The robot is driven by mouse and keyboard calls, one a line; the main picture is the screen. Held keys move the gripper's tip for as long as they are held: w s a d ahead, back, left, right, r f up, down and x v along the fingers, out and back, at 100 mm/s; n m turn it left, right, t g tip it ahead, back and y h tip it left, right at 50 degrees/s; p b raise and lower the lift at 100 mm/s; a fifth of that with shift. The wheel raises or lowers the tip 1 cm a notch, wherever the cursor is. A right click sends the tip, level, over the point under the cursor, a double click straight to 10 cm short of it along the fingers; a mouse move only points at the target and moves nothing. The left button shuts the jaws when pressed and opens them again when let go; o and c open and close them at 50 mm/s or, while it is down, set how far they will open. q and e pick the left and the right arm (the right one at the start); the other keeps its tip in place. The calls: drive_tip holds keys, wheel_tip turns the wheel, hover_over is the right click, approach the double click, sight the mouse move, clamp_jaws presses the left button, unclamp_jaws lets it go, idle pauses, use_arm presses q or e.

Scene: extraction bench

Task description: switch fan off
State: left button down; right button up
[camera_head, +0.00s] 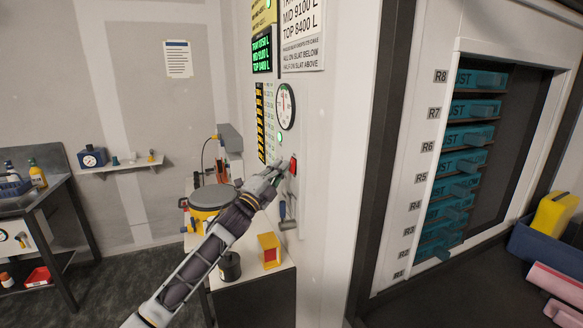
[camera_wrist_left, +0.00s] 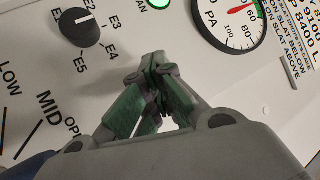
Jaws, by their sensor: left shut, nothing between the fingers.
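The upright white control panel (camera_head: 270,135) stands in the middle of the head view. In the left wrist view, a lit green round button or lamp (camera_wrist_left: 160,3) sits beside the FAN label (camera_wrist_left: 140,4), cut by the top edge. My right gripper is not in view.
A black knob (camera_wrist_left: 80,27) marked E2 to E5 and a round PA gauge (camera_wrist_left: 229,18) flank the fingers. A lever handle (camera_head: 287,214) hangs below. A rack of teal slats (camera_head: 466,137) is at right.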

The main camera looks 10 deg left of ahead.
use_arm(q)
drive_tip(key=shift+d, duration=0.35)
idle(1.1)
drive_tip(key=shift+s+a+f, duration=0.1)
drive_tip(key=shift+s+a, duration=0.05)
drive_tip(key=shift+a, duration=0.05)
idle(0.6)
drive_tip(key=shift+a, duration=0.1)
drive_tip(key=shift+s+a+r+p, duration=0.15)
drive_tip(key=shift+s+a, duration=0.3)
drive_tip(key=shift+a, duration=0.2)
drive_tip(key=shift+s+a+r+p, duration=0.2)
drive_tip(key=shift+s+a, duration=0.2)
drive_tip(key=shift+a, duration=0.3)
drive_tip(key=shift+s+a+r+p, duration=0.1)
drive_tip(key=shift+s+a+p, duration=0.05)
drive_tip(key=shift+s+a, duration=0.4)
drive_tip(key=shift+w+a, duration=0.1)
drive_tip(key=shift+w, duration=0.05)
